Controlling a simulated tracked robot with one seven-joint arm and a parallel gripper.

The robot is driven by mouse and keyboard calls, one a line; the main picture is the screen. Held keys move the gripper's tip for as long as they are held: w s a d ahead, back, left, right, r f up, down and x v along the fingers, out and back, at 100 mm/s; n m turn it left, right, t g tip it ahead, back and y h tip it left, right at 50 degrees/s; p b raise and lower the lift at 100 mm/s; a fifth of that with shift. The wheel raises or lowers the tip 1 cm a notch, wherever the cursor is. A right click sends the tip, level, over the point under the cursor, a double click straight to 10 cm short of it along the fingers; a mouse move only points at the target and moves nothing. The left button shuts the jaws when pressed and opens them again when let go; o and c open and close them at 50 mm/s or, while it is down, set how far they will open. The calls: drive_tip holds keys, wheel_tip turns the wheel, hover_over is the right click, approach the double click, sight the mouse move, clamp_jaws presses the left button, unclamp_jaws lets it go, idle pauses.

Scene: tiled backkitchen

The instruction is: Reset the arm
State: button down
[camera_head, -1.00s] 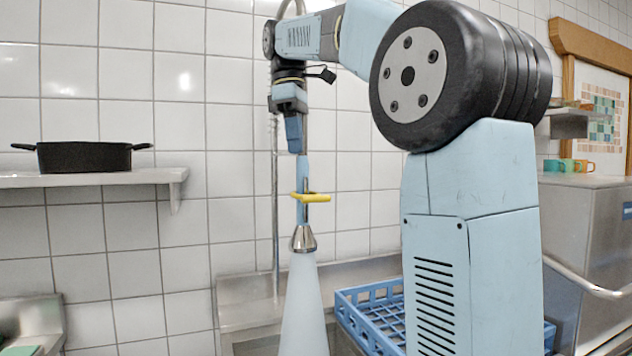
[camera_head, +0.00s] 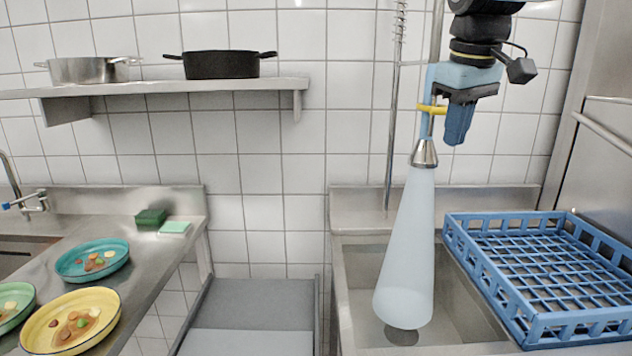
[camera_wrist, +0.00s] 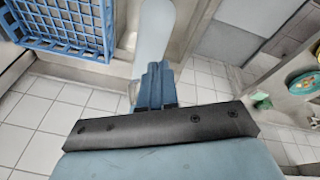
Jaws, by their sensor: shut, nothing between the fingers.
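My gripper (camera_head: 457,140) hangs at the upper right of the head view, pointing down, with its blue fingers shut and empty. It is just right of the sprayer (camera_head: 425,150), which has a blue handle, a yellow ring and a metal nozzle; I cannot tell whether they touch. A pale cone of spray (camera_head: 408,250) runs from the nozzle down into the sink (camera_head: 465,300). In the wrist view my gripper's fingers (camera_wrist: 155,68) are together, with the pale spray (camera_wrist: 155,25) beyond them.
A blue dish rack (camera_head: 545,265) stands right of the sink. A shelf (camera_head: 200,86) holds a steel pot (camera_head: 92,70) and a black pot (camera_head: 220,65). Soiled plates, including a yellow one (camera_head: 72,320) and a teal one (camera_head: 92,260), sit on the left counter (camera_head: 150,262).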

drive_tip(key=s+f+m+t, duration=0.1)
drive_tip(key=s+f+m, duration=0.1)
drive_tip(key=s+f, duration=0.3)
drive_tip(key=s+f+m+t, duration=0.1)
drive_tip(key=s+f+m, duration=0.2)
drive_tip(key=f, duration=0.7)
drive_tip(key=shift+s+d+f+t, duration=0.3)
drive_tip(key=shift+s+d, duration=0.05)
drive_tip(key=shift+s, duration=0.5)
drive_tip(key=shift+s, duration=0.1)
